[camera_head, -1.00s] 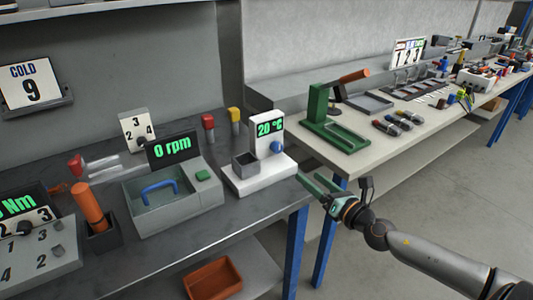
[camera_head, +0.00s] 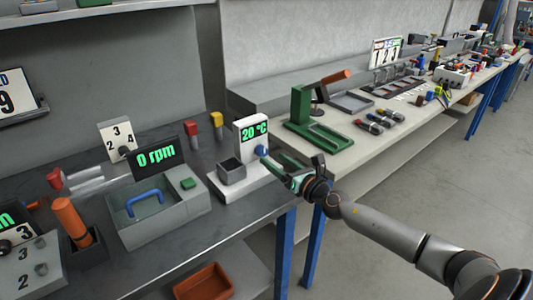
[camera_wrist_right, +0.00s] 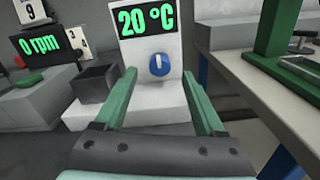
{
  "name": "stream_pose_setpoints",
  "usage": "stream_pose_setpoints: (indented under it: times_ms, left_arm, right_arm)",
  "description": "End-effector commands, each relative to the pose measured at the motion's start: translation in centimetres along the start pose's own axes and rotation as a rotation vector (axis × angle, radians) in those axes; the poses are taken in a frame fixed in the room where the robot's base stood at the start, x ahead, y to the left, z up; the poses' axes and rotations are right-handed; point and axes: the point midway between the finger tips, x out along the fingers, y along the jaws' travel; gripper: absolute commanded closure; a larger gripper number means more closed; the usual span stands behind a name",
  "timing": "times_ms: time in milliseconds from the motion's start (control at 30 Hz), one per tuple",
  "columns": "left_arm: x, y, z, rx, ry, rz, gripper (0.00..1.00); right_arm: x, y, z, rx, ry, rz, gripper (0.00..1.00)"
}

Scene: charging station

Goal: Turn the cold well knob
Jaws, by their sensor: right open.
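The cold well is a white unit (camera_head: 252,182) with a green "20 °C" display, a small dark grey well (camera_head: 232,171) on its left and a blue knob (camera_head: 262,151) on its upright face. The knob also shows in the right wrist view (camera_wrist_right: 158,64), with a pale mark on it. My right gripper (camera_head: 272,163) is open in front of the knob. In the right wrist view its two green fingers (camera_wrist_right: 155,90) stand either side of the knob, their tips a little below it. I see no grip on it. My left gripper is not in view.
A grey device with a "0 rpm" display (camera_head: 157,157) and blue handle stands to the left. A green press (camera_head: 302,108) stands on the pale bench to the right. Red and yellow blocks (camera_head: 217,121) stand behind. An orange bin (camera_head: 204,283) sits on the lower shelf.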

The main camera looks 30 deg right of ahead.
Motion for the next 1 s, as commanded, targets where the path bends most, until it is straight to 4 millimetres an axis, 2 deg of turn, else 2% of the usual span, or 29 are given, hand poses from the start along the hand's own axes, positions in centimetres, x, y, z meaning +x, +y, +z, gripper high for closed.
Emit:
stream_pose_setpoints:
  times_ms: [100, 300, 500, 767, 1000]
  left_arm:
    - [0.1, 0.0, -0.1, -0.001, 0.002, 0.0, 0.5]
    - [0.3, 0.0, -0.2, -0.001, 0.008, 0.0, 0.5]
    - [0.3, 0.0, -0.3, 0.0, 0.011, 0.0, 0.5]
    - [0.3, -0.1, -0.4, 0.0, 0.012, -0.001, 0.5]
    - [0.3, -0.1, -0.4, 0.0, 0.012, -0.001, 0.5]
  right_arm:
    - [1.7, 0.0, 0.1, 0.002, -0.004, -0.002, 0.29]
    - [3.7, 0.0, 0.0, 0.001, -0.003, -0.001, 0.29]
    - [4.6, 0.0, -0.1, 0.0, 0.0, 0.0, 0.29]
    - [4.7, 0.0, 0.0, 0.0, 0.0, 0.0, 0.29]
    - [4.7, 0.0, 0.0, 0.001, 0.0, 0.0, 0.53]
